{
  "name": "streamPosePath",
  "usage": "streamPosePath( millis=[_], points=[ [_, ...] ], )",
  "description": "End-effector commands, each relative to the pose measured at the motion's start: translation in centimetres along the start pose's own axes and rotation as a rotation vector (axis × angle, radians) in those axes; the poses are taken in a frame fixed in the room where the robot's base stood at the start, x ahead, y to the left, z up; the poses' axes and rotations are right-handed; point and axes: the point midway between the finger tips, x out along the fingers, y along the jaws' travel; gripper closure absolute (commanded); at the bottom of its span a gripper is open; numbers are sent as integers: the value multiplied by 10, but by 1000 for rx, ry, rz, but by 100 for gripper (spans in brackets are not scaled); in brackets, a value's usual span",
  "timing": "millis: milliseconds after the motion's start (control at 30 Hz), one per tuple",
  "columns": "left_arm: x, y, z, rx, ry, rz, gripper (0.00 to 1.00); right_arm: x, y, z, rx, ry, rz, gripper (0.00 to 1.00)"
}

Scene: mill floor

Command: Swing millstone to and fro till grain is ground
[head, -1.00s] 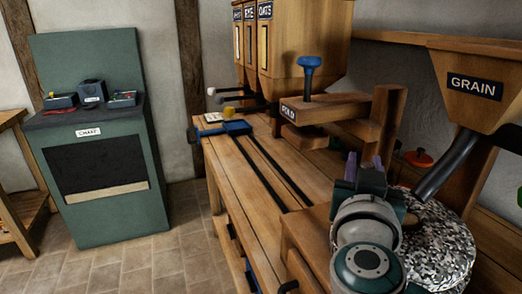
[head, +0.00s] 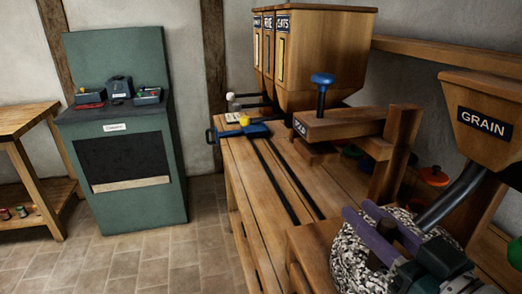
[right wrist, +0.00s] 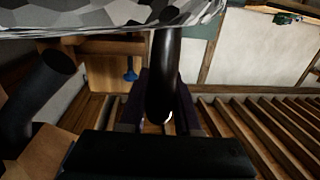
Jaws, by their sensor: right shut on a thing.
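The millstone (head: 352,258) is a speckled black-and-white round stone at the lower right of the head view, partly hidden by my gripper. Its edge also fills the top of the right wrist view (right wrist: 90,18). My right gripper (head: 378,226) lies over the stone with its purple fingers pointing left. It is shut on a dark upright handle (right wrist: 163,70), which stands between the fingers in the right wrist view. The wooden GRAIN hopper (head: 488,95) hangs above, with a dark spout (head: 452,196) slanting down to the stone. No grain can be made out. My left gripper is not in view.
A wooden post-and-arm press with a blue knob (head: 322,79) stands behind the stone. Wooden bins (head: 325,55) and a blue slide on dark rails (head: 240,132) are further back on the bench. A green cabinet (head: 125,140) stands across the tiled floor, which is clear.

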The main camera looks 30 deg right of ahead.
Motion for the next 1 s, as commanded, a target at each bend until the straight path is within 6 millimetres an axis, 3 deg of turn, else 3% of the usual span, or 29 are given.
streamPosePath(
  millis=[500,1000],
  points=[
    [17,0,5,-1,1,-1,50,-29,-3,2,-3,1,-361,100],
    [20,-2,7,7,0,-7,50,-36,-3,-1,2,5,-443,100]
  ],
)
